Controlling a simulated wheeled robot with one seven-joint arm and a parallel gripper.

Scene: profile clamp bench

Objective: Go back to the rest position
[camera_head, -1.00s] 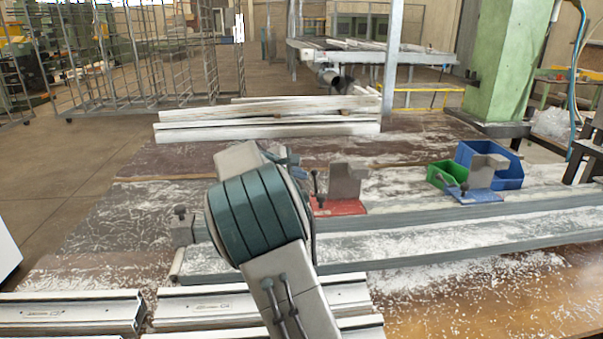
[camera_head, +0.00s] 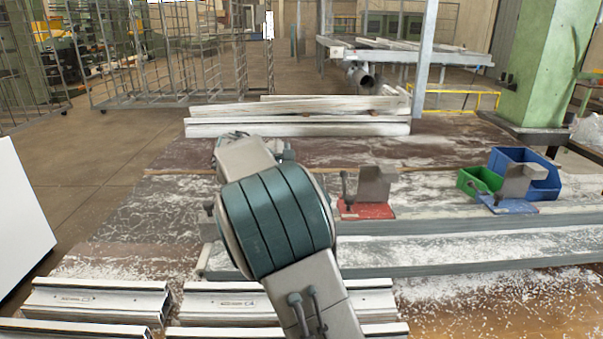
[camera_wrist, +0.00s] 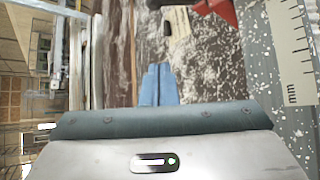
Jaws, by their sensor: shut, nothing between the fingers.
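My gripper (camera_wrist: 160,72) shows in the wrist view as two blue fingers pressed together, with nothing between them. It hangs over the chip-strewn bench (camera_head: 110,215). In the head view my arm stands in front of the bench's left half and hides most of the gripper. The red clamp (camera_head: 366,210) with its grey block stands on the bench to the right of my arm. It also shows at the top of the wrist view (camera_wrist: 222,10), apart from the fingers. The blue clamp (camera_head: 508,205) stands further right.
A green bin (camera_head: 467,183) and a blue bin (camera_head: 545,187) stand behind the blue clamp. White profiles lie at the back (camera_head: 300,124) and front left (camera_head: 95,300) of the bench. A green pillar (camera_head: 540,70) rises at the right. Floor (camera_head: 70,180) shows at the left.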

